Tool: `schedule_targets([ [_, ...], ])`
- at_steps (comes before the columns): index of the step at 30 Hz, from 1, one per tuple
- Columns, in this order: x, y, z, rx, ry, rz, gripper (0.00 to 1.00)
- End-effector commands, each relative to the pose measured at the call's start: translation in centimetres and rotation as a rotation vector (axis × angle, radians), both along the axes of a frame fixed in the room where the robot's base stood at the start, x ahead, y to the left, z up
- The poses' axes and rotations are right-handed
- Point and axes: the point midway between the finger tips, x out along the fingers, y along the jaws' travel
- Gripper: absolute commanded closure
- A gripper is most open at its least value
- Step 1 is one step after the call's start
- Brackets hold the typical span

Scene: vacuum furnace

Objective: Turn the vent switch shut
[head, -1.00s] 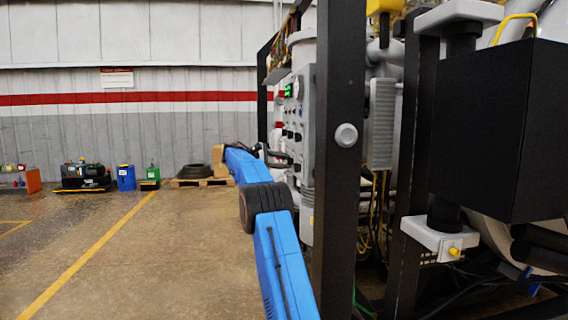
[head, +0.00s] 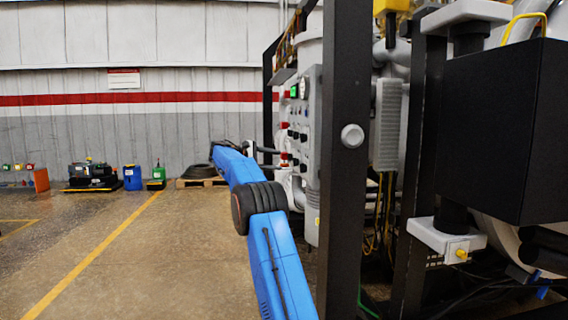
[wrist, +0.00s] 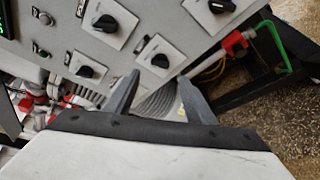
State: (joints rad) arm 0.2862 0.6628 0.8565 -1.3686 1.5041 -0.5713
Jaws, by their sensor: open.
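In the wrist view, several black rotary switches sit on pale square plates on the grey control panel: an upper-left switch (wrist: 105,23), a lower-middle switch (wrist: 160,61), a lower-left switch (wrist: 85,71) and one at the top right (wrist: 221,6). Their labels are too small to read, so I cannot tell which is the vent switch. My gripper (wrist: 158,76) is open and empty, its two grey fingers pointing at the panel just below the lower-middle switch. In the head view the panel (head: 313,130) is seen edge-on, and the gripper is hardly distinguishable beside it.
A black frame post (head: 343,170) stands right of my blue arm, with a black box (head: 490,130) further right. Red fittings (wrist: 235,42) and a green bar (wrist: 277,45) lie right of the panel. The floor on the left is open.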

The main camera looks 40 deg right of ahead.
Motion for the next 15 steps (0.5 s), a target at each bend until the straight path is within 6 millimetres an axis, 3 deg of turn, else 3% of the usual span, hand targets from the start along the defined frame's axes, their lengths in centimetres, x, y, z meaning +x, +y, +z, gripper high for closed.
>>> schedule_targets([
  [6, 1.0, 4.4, 0.9, 0.000, 0.000, 0.002, 0.50],
  [15, 1.8, 8.4, 1.7, 0.000, -0.001, 0.001, 0.50],
])
